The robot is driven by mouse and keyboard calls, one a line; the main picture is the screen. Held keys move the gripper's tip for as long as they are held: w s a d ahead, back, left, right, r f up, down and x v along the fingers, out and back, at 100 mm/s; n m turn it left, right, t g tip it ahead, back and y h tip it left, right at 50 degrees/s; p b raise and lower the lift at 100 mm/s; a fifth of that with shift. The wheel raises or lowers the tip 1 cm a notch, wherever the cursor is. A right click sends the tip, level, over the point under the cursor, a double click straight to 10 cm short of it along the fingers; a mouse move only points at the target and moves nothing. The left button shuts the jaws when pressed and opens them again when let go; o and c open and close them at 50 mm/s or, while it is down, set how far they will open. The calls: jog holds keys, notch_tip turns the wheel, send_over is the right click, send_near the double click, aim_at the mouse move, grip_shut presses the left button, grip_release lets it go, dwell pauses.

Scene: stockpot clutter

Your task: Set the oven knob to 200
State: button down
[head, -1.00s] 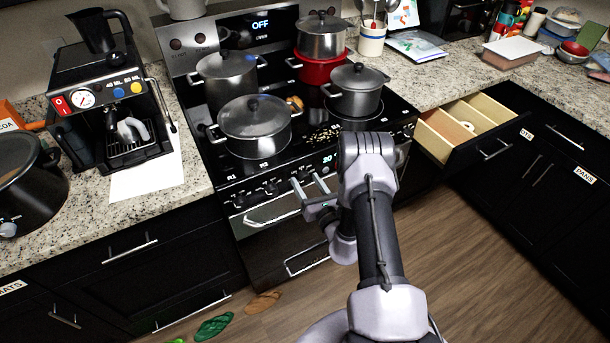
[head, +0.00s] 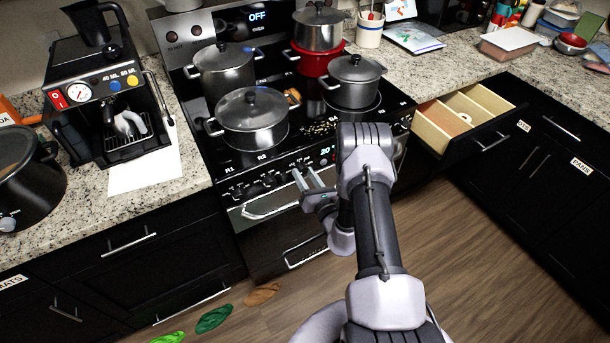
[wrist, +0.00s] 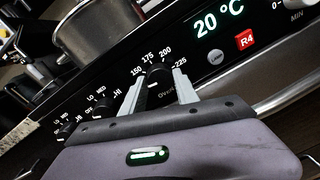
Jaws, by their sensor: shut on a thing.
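The oven knob (wrist: 157,74) is a dark knob on the black front panel, with the printed marks 150, 175, 200 and 225 around its top. In the wrist view my gripper (wrist: 158,86) is shut on the knob, one grey finger on each side. The fingers partly hide the knob, and I cannot clearly tell which mark it points to. The temperature display (wrist: 219,20) beside it reads 20 °C. In the head view my gripper (head: 304,173) is at the stove's front panel.
Several lidded pots, such as the front-left one (head: 252,120), stand on the cooktop just above the panel. Other burner knobs (wrist: 103,104) line the panel to the left. An open drawer (head: 465,120) juts out to the right. The back display (head: 257,16) reads OFF.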

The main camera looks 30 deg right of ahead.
jog(key=m, duration=0.4)
jog(key=shift+r, duration=0.1)
jog(key=m+p, duration=0.1)
jog(key=m, duration=0.2)
jog(key=shift+m, duration=0.4)
jog(key=m+y, duration=0.1)
jog(key=m, duration=0.3)
jog(key=shift+d+r, duration=0.1)
jog(key=m, duration=0.3)
jog(key=shift+m+g, duration=0.3)
jog(key=shift+m, duration=0.1)
jog(key=m, duration=0.4)
jog(key=shift+w+d+y, duration=0.1)
jog(key=shift+y, duration=0.2)
jog(key=m, duration=0.4)
jog(key=shift+m+y, duration=0.3)
